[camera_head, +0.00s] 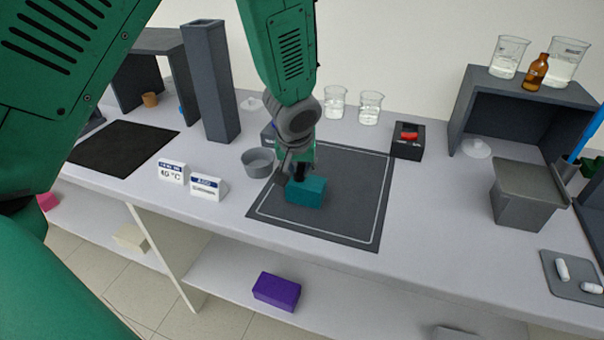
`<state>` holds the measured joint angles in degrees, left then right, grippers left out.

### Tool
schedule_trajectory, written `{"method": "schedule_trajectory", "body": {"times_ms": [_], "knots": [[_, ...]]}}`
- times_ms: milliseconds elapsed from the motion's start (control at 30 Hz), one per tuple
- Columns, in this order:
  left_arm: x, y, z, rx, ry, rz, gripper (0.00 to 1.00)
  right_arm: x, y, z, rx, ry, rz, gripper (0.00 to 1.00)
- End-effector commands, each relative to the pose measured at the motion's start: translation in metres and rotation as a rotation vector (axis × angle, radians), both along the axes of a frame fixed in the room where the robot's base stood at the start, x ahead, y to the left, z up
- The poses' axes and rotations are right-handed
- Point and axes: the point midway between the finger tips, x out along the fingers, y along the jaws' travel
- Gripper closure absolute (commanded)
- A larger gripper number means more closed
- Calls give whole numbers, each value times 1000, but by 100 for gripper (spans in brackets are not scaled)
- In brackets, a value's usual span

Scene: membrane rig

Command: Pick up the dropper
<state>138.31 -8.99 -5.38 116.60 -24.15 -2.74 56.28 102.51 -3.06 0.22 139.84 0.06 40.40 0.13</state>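My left gripper (298,168) points down over a teal block (306,191) on the dark mat. A small black piece shows between the gripper and the block's top. I cannot tell whether it is a fingertip or the top of a dropper. The fingers are too small and overlapped to show whether they are open or shut. No dropper can be clearly made out. A blue rod-like thing (588,134) leans at the right edge, partly cut off. My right gripper cannot be made out.
The dark mat (350,215) lies mid-bench. A grey round dish (258,162) and two small signs (208,187) are left of it. A red-topped black box (408,140), a grey bin (525,193) and a shelf (520,108) stand right. Beakers (370,107) stand behind.

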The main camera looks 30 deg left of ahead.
Motion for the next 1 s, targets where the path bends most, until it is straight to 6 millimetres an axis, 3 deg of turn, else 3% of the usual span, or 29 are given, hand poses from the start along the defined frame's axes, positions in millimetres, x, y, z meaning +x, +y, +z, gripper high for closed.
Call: {"method": "schedule_trajectory", "body": {"times_ms": [567,667,1000], "knots": [[0,-7,3,9,6,0,100,0,0,0,1,0,1,58],[0,-6,15,6,1,0,100,0,0,1,0,0,1,58],[1,-6,82,4,-3,1,100,0,1,4,1,0,2,58]]}}
